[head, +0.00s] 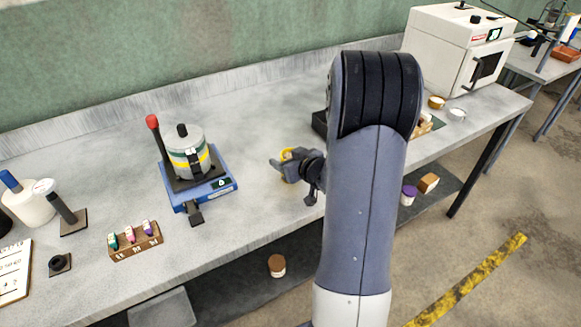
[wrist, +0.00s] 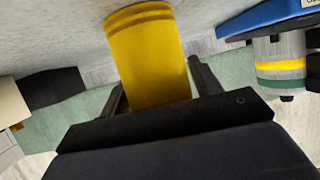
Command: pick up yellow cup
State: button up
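The yellow cup (wrist: 152,60) fills the middle of the wrist view, which looks upside down. It stands between the two fingers of my gripper (wrist: 155,72), one on each side and close to its wall. I cannot tell whether both fingers press on it. In the head view my gripper (head: 283,164) is low over the grey table, right of the blue device, with a small part of the yellow cup (head: 286,154) showing at it. My arm hides the table behind. I cannot tell whether the cup rests on the table.
A blue device (head: 218,187) with a striped metal pot (head: 187,152) stands left of my gripper. A rack of small coloured vials (head: 134,242) is farther left. A white oven (head: 455,50) stands at the back right. The table between the blue device and my gripper is clear.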

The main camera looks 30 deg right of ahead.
grip_shut()
dwell(0.4)
notch_tip(320, 180, up, 10)
jog(key=p, duration=0.2)
jog(key=shift+p, duration=0.35)
